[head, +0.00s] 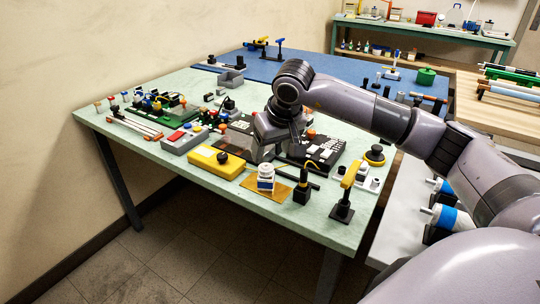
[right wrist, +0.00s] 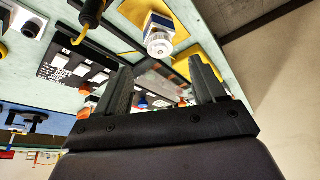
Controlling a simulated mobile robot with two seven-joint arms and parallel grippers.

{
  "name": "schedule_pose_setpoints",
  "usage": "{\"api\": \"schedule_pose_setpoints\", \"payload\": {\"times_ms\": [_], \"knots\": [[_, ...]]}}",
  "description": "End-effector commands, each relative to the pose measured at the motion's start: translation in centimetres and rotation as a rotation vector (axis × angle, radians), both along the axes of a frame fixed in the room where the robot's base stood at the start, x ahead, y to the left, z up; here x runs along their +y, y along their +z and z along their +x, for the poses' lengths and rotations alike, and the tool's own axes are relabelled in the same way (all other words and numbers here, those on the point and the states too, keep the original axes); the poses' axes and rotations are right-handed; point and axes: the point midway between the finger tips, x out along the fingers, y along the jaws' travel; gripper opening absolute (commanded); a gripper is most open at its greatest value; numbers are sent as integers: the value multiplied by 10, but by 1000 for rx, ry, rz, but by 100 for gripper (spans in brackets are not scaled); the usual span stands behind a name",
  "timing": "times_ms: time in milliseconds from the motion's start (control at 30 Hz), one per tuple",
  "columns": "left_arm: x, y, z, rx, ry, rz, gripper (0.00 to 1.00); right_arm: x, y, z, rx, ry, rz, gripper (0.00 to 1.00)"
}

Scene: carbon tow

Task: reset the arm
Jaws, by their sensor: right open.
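My right arm reaches in from the right in the head view, over the green table (head: 226,195). My right gripper (head: 275,155) points down above the middle of the table, over the dark panels there. In the right wrist view the right gripper (right wrist: 163,78) has its two dark fingers apart with nothing held between them. The fingers hide part of the panel behind. My left gripper is in neither view.
A blue table (head: 322,70) stands behind. A wall bounds the left.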

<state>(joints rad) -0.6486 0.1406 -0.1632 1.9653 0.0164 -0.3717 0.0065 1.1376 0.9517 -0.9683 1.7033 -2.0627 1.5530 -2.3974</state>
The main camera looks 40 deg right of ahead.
Motion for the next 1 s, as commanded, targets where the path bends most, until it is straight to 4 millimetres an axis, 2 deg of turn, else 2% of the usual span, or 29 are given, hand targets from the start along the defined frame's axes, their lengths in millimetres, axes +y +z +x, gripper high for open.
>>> {"api": "schedule_pose_setpoints", "payload": {"times_ms": [567,667,767,867,900,1000], "knots": [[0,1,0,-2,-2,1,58,1,1,-1,1,0,2,69],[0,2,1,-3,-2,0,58,13,-6,-3,11,-4,53,69],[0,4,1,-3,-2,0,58,50,-24,-10,48,-24,210,69],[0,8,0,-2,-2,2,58,108,-44,-26,135,-94,477,69],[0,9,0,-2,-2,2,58,134,-50,-36,187,-136,600,69],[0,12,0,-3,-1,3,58,190,-53,-59,344,-278,903,69]]}}
